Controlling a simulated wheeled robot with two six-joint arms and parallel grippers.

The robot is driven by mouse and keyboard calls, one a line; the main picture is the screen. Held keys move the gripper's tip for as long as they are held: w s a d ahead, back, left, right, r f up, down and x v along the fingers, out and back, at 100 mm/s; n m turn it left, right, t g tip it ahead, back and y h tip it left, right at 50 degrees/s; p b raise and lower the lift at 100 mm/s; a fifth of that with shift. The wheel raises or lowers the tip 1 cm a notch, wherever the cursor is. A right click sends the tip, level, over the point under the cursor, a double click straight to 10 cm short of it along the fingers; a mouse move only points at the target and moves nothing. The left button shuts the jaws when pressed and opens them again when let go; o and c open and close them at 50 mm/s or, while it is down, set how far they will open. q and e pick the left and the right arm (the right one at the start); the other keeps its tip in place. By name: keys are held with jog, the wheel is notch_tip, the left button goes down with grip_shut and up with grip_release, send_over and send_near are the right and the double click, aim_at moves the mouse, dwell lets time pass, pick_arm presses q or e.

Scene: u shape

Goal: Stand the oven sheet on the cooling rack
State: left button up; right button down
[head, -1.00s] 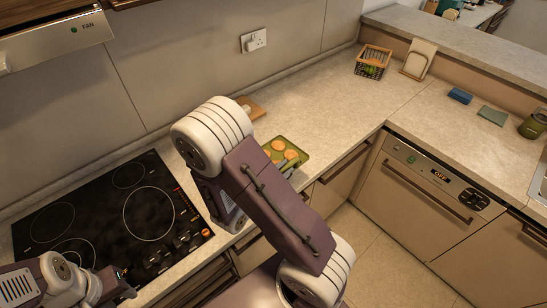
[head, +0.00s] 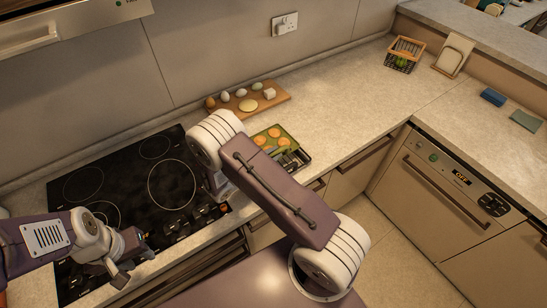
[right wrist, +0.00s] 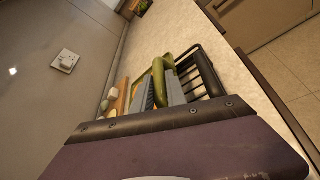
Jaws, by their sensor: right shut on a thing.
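The oven sheet (head: 262,135) is a green tray with several round orange pieces on it, by the counter's front edge right of the hob. In the right wrist view its green rim (right wrist: 165,65) rises between my grey fingers. The cooling rack (head: 303,157) shows as a dark wire frame at its right, with black bars in the right wrist view (right wrist: 205,72). I cannot tell whether sheet and rack touch. My right gripper (right wrist: 160,88) is shut on the sheet; my arm hides it in the head view. My left gripper (head: 134,265) is open and empty over the hob.
A wooden board (head: 272,97) with eggs and other small items lies behind the sheet. The black hob (head: 125,180) is at the left. A wire basket (head: 404,55) and a board holder (head: 454,55) stand far right. The counter between is clear.

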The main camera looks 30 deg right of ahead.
notch_tip(320, 180, down, 3)
jog(key=shift+w+r, duration=0.1)
jog(key=shift+w, duration=0.05)
jog(key=c, duration=1.3)
grip_release()
jog(key=shift+c, duration=0.2)
